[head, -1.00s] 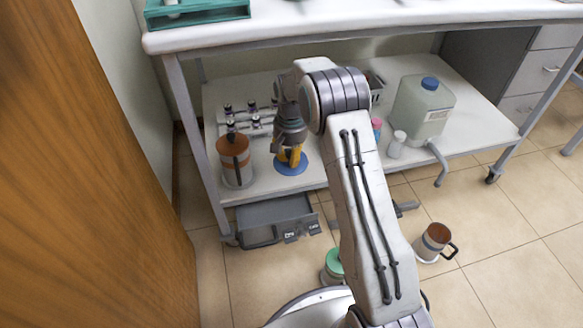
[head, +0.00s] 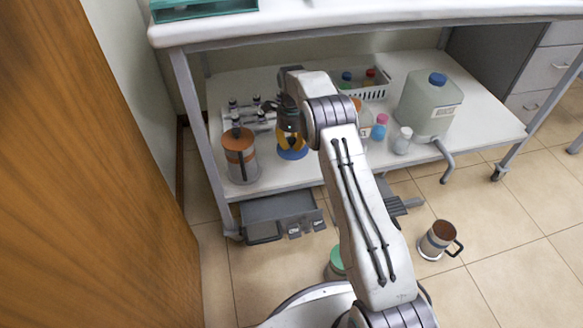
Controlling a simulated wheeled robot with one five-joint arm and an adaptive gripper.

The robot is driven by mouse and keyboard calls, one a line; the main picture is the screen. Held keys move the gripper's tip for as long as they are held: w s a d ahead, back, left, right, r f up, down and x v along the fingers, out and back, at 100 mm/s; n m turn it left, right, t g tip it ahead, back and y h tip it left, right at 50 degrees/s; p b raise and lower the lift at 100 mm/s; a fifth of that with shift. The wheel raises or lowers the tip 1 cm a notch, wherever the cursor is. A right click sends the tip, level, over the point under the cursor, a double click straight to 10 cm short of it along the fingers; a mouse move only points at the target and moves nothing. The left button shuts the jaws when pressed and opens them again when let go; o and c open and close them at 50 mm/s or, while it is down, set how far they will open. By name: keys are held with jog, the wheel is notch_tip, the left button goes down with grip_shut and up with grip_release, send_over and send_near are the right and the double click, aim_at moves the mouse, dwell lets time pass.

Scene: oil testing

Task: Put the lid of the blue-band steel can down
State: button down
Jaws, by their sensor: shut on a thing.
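My gripper (head: 291,143) has yellow-orange fingers and points down over the left half of the lower shelf (head: 300,176). It is shut on a round blue lid (head: 292,154), which shows as a disc under the fingers. The lid is at or just above the shelf; I cannot tell whether it touches. I cannot make out a blue-band steel can in view.
Racked vials (head: 256,116) are behind. A white basket (head: 377,90), small bottles and a jug (head: 428,105) stand to the right. An open brown-banded can (head: 437,240) is on the floor.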

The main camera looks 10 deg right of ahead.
aim_at(291, 169)
jog(key=m, duration=0.3)
jog(key=shift+w+m, duration=0.35)
jog(key=shift+m, duration=0.05)
jog(key=shift+f+b, duration=2.2)
jog(key=shift+f, duration=2.7)
jog(key=shift+f, duration=0.2)
jog(key=c, duration=1.2)
grip_release()
jog(key=shift+o, duration=0.2)
notch_tip(291, 169, up, 12)
jog(key=p, duration=0.4)
jog(key=shift+s+r+p, duration=0.1)
jog(key=shift+r+p, duration=0.1)
jog(key=shift+p, duration=0.1)
